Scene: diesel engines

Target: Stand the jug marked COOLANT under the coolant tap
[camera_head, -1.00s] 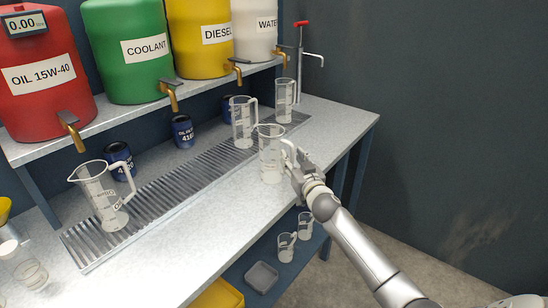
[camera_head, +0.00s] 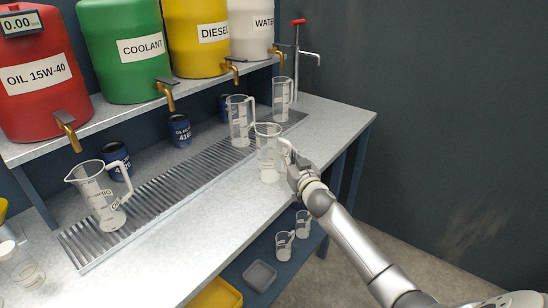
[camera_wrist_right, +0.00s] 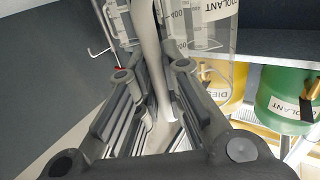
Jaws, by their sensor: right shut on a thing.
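The clear jug marked COOLANT (camera_head: 267,158) is upright over the bench, in front of the drip grate's right part. I cannot tell if its base touches the bench. Its label shows partly in the right wrist view (camera_wrist_right: 207,22). My right gripper (camera_head: 293,172) is shut on its handle; the fingers (camera_wrist_right: 157,105) close around the pale handle in the wrist view. The brass coolant tap (camera_head: 166,94) hangs from the shelf below the green COOLANT tank (camera_head: 118,70), left of and behind the jug. The grate below this tap has no jug on it. My left gripper is not in view.
A jug (camera_head: 101,198) stands on the grate (camera_head: 165,195) at left. Blue cans (camera_head: 180,131) stand behind the grate.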

